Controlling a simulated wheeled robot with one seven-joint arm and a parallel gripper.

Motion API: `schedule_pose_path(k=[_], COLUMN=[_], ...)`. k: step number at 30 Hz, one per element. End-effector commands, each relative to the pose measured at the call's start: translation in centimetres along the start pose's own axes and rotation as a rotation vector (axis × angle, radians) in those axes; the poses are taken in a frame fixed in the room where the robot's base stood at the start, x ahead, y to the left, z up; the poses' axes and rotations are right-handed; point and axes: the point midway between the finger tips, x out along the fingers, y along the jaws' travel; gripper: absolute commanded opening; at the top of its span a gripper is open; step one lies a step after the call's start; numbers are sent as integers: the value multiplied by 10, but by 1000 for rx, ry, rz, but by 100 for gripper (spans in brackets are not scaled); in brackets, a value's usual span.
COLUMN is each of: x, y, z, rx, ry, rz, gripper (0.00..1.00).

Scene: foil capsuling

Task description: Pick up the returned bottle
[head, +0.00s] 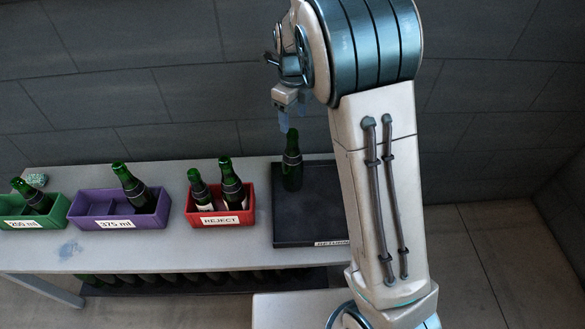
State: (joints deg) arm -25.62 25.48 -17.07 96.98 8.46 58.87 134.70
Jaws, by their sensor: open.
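The returned bottle (291,165) is dark green and stands upright on the black return tray (306,228), near its back left part. The tray has a white label at its front edge, partly hidden by my arm. My gripper (284,122) is directly above the bottle's neck in the head view, with its bluish fingertips pointing down. It is open and holds nothing. The fingertips appear at or just above the bottle's top; I cannot tell whether they straddle it.
Left of the tray on the grey table (164,247) stand a red REJECT bin (220,218) with two bottles, a purple 375 ml bin (118,223) with one bottle, and a green 200 ml bin (32,223) with a leaning bottle. Several bottles lie on a shelf below. A wall stands behind.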

Motion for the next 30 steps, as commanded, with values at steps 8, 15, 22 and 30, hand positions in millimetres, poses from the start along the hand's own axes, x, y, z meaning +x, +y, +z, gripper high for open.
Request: schedule_pose_path(k=[8, 15, 22, 30], x=[38, 64, 90, 91], y=[0, 2, 2, 2], z=[0, 0, 1, 1], rx=[-1, -2, -1, -1], ry=[0, 2, 0, -1], rz=[0, 2, 0, 0], gripper=[60, 60, 60, 54])
